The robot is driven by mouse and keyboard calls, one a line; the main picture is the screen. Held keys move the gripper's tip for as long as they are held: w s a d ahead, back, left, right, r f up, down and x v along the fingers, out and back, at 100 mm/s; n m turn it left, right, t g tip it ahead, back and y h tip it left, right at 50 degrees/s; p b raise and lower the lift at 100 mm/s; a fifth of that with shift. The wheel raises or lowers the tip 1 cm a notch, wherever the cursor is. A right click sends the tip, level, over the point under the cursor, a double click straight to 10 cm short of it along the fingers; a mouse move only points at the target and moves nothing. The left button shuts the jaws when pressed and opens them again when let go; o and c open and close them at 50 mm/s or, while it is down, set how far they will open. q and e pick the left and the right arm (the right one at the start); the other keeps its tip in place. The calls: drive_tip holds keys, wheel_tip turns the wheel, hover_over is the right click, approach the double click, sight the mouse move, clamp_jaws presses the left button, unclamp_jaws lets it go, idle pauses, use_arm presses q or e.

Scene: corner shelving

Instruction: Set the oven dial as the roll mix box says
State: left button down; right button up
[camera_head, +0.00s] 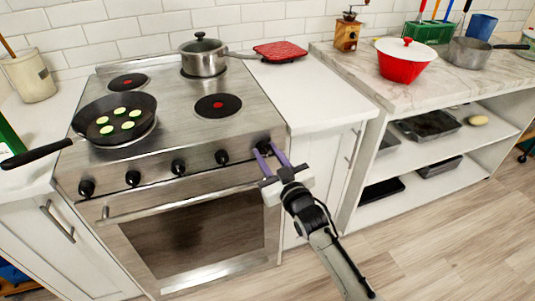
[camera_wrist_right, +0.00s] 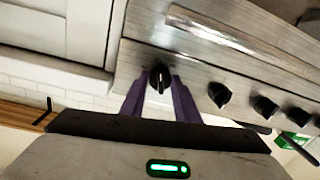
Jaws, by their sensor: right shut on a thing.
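The stainless steel oven (camera_head: 190,235) stands at the left under a cooktop, with a row of black dials along its front panel. My right gripper (camera_head: 267,152) is at the rightmost dial (camera_head: 263,144), its two purple fingers shut on that dial from either side. In the right wrist view the dial (camera_wrist_right: 159,78) sits between the fingers (camera_wrist_right: 159,95), and a pale mark shows on its face. I cannot read a scale around it. No roll mix box can be made out. A green and white item (camera_head: 8,142) is cut off at the left edge. My left gripper is not in view.
A pan (camera_head: 112,138) with green slices and a lidded pot (camera_head: 203,60) stand on the cooktop. A red patterned item (camera_head: 280,51) lies on the white counter (camera_head: 310,100).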

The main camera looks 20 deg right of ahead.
drive_tip(key=o, duration=1)
drive_tip(key=shift+o, duration=0.2)
drive_tip(key=shift+s, duration=0.1)
drive_tip(key=s+d, duration=0.1)
drive_tip(key=s, duration=0.9)
drive_tip(key=shift+r, duration=0.1)
